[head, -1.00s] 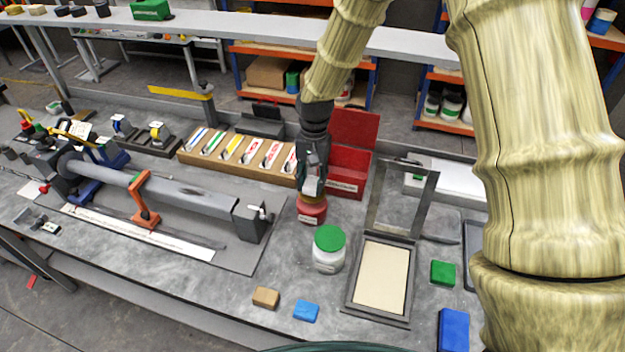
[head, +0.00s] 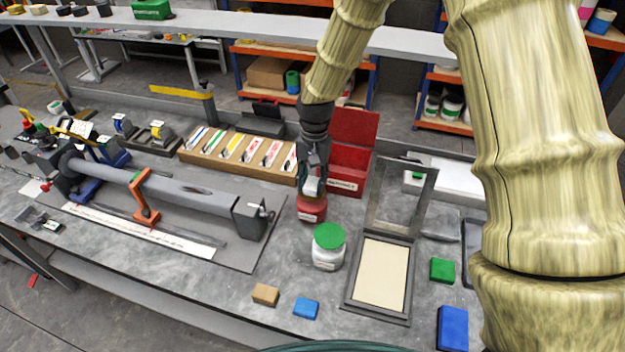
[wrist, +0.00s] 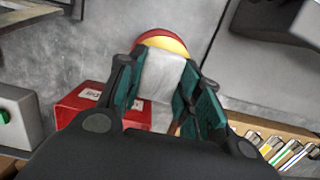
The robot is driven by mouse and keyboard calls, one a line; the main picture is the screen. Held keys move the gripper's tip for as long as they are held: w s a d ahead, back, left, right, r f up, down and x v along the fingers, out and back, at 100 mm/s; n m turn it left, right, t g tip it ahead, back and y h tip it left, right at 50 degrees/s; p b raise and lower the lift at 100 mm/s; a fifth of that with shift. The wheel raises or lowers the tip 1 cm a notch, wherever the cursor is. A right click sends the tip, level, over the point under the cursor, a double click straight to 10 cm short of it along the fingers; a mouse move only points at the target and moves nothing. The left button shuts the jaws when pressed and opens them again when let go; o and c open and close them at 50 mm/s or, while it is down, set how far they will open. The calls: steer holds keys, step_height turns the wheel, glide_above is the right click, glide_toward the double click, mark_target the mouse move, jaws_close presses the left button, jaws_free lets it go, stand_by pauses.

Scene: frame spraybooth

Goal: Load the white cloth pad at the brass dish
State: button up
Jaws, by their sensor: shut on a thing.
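My gripper (head: 313,180) is shut on the white cloth pad (wrist: 161,72), which shows as a pale block between the green-lined fingers in the wrist view. In the head view the pad (head: 311,187) is right over the top of a red can (head: 311,211). The brass dish (wrist: 166,43) shows in the wrist view as a yellow surface inside the red rim, partly hidden behind the pad. Whether the pad touches the dish is not clear.
A red open-lidded box (head: 348,178) stands close behind the can. A white jar with a green lid (head: 328,247) is in front, and a hinged frame (head: 382,275) lies to the right. A box of colored cards (head: 240,150) is to the left.

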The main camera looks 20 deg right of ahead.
mark_target(313, 183)
steer(key=shift+s+f, duration=0.1)
steer(key=shift+f, duration=0.4)
stand_by(0.8)
stand_by(0.4)
steer(key=shift+r+p, duration=2.4)
steer(key=shift+r, duration=1.15)
steer(key=shift+f, duration=0.1)
